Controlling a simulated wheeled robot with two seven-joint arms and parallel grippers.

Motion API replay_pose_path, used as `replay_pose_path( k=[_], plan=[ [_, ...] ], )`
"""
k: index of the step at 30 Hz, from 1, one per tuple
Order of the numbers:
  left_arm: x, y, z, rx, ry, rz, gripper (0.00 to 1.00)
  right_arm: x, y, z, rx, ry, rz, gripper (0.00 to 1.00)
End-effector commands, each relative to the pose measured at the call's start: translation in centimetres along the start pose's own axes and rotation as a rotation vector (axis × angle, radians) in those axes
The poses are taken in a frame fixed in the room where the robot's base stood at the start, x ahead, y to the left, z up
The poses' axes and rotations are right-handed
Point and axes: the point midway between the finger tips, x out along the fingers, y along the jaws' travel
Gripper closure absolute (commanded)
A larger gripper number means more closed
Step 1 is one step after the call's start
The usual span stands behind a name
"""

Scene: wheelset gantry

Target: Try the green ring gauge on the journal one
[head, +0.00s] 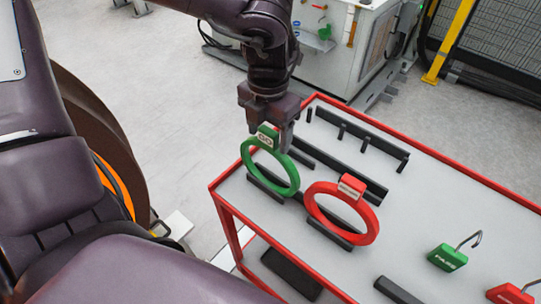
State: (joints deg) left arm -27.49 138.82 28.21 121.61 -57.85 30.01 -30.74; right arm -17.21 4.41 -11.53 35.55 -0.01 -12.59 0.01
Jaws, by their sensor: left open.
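The green ring gauge (245,172) stands upright in a dark holder on the red-edged cart, with its block marked "GO" at the top. My left gripper (276,139) is open, pointing down right at this block. I cannot tell whether its fingers touch the block. A brown wheel (98,118) with an orange part stands at the left, largely hidden behind my own purple links. I cannot make out journal one. My right gripper is not in view.
A red ring gauge (313,210) stands beside the green one on the cart (402,228). Dark rails and pegs lie behind them. A green padlock-shaped tag (447,257) and a red one (510,294) are at the right. A pale cabinet (345,45) and yellow-posted fence stand behind. Floor between wheel and cart is mostly open.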

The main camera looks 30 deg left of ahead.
Motion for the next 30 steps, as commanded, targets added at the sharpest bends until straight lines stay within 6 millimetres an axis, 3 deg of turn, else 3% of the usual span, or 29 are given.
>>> replay_pose_path(
  k=[3,15,30],
  plan=[
    [-0.1,0.0,0.0,0.0,0.0,0.0,0.35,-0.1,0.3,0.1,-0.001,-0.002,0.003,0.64],
    [-0.1,0.0,0.0,0.0,-0.001,0.0,0.86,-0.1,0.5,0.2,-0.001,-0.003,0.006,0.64],
    [-2.8,0.0,0.1,0.0,-0.002,0.0,0.86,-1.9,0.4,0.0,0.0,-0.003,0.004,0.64]
  ],
)
